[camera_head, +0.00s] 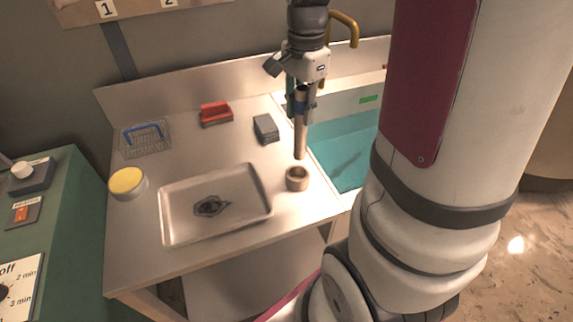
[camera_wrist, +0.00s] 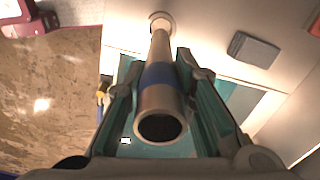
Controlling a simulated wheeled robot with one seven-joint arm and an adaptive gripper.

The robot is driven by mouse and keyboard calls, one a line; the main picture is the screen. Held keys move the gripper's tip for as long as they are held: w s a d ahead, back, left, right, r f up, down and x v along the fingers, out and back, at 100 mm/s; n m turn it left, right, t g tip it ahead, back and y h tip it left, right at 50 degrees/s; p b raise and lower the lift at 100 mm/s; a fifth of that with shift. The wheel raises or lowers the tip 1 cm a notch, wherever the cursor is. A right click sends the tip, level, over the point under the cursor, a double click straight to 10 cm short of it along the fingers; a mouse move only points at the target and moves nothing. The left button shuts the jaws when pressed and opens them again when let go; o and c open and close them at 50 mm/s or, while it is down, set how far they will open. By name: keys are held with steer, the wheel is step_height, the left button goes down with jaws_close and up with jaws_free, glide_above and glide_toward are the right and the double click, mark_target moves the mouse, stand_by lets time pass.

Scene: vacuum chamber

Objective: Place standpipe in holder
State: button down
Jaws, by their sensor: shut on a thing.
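The standpipe (camera_head: 300,135) is a tan metal tube with a blue band. It hangs nearly upright in my gripper (camera_head: 301,101), whose fingers are shut on it. In the wrist view the standpipe (camera_wrist: 161,100) shows its open end towards the camera, and my gripper (camera_wrist: 160,92) has a finger on each side of it. The holder (camera_head: 297,179) is a short round brass-coloured cup on the counter near the sink. The pipe's lower end appears just above the holder; whether they touch cannot be told. In the wrist view the pipe's far end overlaps a round rim, likely the holder (camera_wrist: 162,17).
A metal tray (camera_head: 185,235) with a dark mark lies left of the holder. A grey block (camera_head: 266,128), a red brush (camera_head: 215,113), a wire basket (camera_head: 146,138) and a yellow-topped tub (camera_head: 127,182) stand on the counter (camera_head: 240,150). A water-filled sink (camera_head: 342,150) is at right.

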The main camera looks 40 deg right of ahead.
mark_target(300, 143)
step_height(300, 143, down, 6)
steer(key=shift+w, duration=0.15)
steer(key=shift+f, duration=1.9)
steer(key=c, duration=1.3)
jaws_free()
steer(key=shift+f, duration=0.15)
steer(key=shift+c, duration=0.2)
